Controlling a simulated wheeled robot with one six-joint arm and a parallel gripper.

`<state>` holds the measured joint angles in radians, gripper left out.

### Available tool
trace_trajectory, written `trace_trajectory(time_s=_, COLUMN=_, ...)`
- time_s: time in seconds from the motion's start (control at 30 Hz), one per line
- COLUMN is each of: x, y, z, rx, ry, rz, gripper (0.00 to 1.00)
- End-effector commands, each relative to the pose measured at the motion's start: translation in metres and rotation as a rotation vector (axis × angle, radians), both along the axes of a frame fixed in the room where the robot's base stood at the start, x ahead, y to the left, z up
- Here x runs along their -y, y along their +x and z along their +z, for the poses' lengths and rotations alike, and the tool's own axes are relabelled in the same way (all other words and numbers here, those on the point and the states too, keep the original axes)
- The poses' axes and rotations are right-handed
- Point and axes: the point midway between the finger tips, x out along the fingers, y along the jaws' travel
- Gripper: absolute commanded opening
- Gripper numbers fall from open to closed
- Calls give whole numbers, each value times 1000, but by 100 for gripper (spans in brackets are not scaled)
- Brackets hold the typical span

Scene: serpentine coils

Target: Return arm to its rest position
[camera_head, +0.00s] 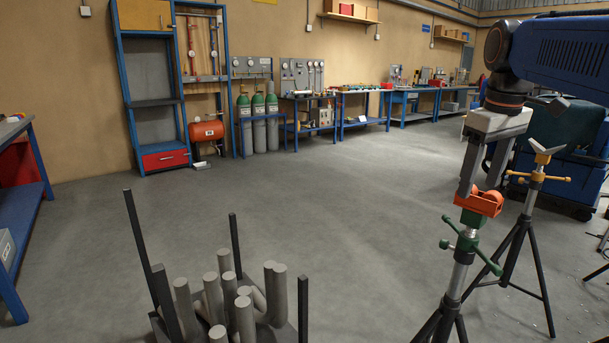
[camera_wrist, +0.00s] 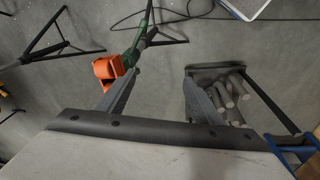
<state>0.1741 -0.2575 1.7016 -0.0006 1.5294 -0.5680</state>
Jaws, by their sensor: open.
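My gripper (camera_head: 478,188) hangs fingers-down at the right of the head view, below my blue arm. In the wrist view my gripper (camera_wrist: 162,75) shows two grey fingers well apart with bare floor between them; it is open and empty. In the head view its fingertips overlap the orange head (camera_head: 484,203) of a pipe stand with a green collar. In the wrist view this orange head (camera_wrist: 108,68) lies just outside the left finger; I cannot tell whether they touch. Grey coil tubes (camera_head: 243,318) stand in a dark-posted rack at the bottom, also behind the right finger (camera_wrist: 230,95).
A second tripod stand (camera_head: 537,178) with a yellow collar is right of my gripper. A teal machine (camera_head: 565,125) stands behind it. A blue-legged bench (camera_head: 25,215) is at the left. Shelves, green cylinders (camera_head: 257,103) and benches line the wall. The middle floor is clear.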

Motion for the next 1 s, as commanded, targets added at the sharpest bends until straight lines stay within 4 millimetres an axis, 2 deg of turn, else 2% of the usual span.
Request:
trace_trajectory(time_s=0.03, x=-8, y=-14, z=-12, rx=15, ry=3, rz=-18, gripper=61)
trace_trajectory(time_s=0.3, x=-38, y=-78, z=-89, rx=104, ry=33, rz=-145, gripper=61)
trace_trajectory(time_s=0.7, x=-68, y=-168, z=-221, rx=219, ry=111, rz=-319, gripper=61)
trace_trajectory(time_s=0.87, x=-72, y=-187, z=-253, rx=243, ry=133, rz=-357, gripper=61)
trace_trajectory(time_s=1.0, x=-73, y=-192, z=-262, rx=252, ry=141, rz=-370, gripper=61)
